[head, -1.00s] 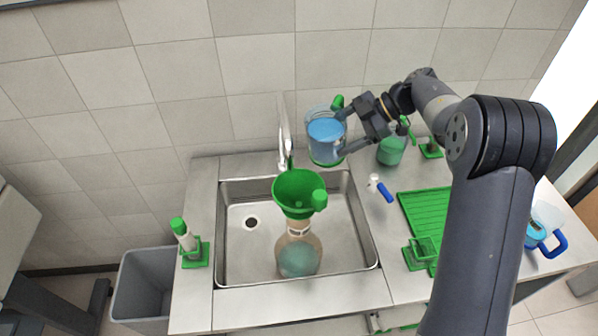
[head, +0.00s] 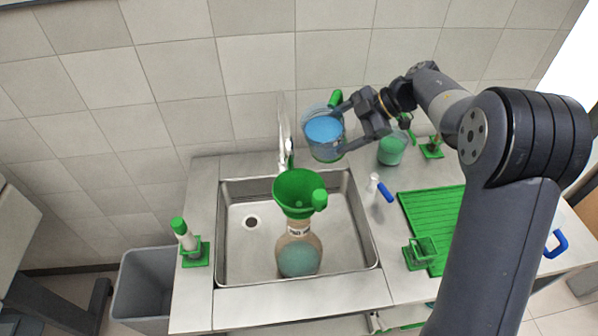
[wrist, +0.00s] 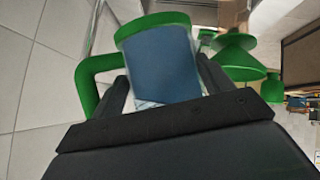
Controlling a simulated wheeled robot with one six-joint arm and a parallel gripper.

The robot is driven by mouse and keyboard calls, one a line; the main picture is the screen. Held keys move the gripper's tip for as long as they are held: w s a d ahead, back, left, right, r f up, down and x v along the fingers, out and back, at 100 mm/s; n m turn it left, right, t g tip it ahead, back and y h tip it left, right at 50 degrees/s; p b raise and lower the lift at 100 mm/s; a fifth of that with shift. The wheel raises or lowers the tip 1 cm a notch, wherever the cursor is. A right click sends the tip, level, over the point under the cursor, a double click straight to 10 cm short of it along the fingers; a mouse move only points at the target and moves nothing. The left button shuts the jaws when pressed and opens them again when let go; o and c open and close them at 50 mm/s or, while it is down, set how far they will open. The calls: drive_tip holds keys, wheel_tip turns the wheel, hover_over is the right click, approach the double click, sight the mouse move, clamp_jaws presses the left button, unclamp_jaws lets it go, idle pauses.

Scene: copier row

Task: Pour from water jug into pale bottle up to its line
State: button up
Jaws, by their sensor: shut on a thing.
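The water jug (head: 325,133) is clear with a green handle and holds blue water. My gripper (head: 350,122) is shut on it and holds it above the counter, behind and to the right of the funnel; the jug looks slightly tilted. In the wrist view the jug (wrist: 160,65) sits between the fingers. The pale bottle (head: 298,255) stands in the sink with some bluish liquid in its lower part. A green funnel (head: 297,190) sits in its mouth. A dark-and-white band shows at the neck; I cannot make out the fill line.
The steel sink (head: 235,275) surrounds the bottle. A beaker of green liquid (head: 391,150) stands at the back right. A green drying mat (head: 432,215) and a blue-handled tap or valve (head: 384,191) lie to the right. The faucet (head: 284,140) stands close to the jug's left.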

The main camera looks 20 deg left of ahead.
drive_tip(key=shift+s+a+r+n+t, duration=0.1)
drive_tip(key=shift+s+r+n+t, duration=0.2)
drive_tip(key=shift+s+r+t, duration=0.3)
drive_tip(key=shift+s+r+n+t, duration=0.3)
drive_tip(key=shift+r+t, duration=0.2)
drive_tip(key=shift+r, duration=0.25)
idle(1.7)
drive_tip(key=w+f+g, duration=0.1)
drive_tip(key=w+f+m+g, duration=0.1)
drive_tip(key=f, duration=0.1)
drive_tip(key=shift+w+f+g, duration=0.2)
drive_tip(key=shift+w+g, duration=0.15)
drive_tip(key=shift+g, duration=0.05)
drive_tip(key=shift+s+m, duration=0.25)
drive_tip(key=shift+m, duration=0.05)
drive_tip(key=shift+w+f+g, duration=0.3)
drive_tip(key=shift+w+f, duration=0.05)
drive_tip(key=shift+f, duration=0.1)
drive_tip(key=shift+w+f+m+g+y, duration=0.3)
drive_tip(key=shift+f+m+g, duration=0.15)
drive_tip(key=shift+f+g, duration=0.25)
drive_tip(key=shift+w+f+m+g+y, duration=0.3)
drive_tip(key=shift+f+m+g, duration=0.15)
drive_tip(key=shift+f+g, duration=0.2)
idle(1.2)
drive_tip(key=shift+w+d, duration=0.1)
drive_tip(key=shift+d, duration=0.15)
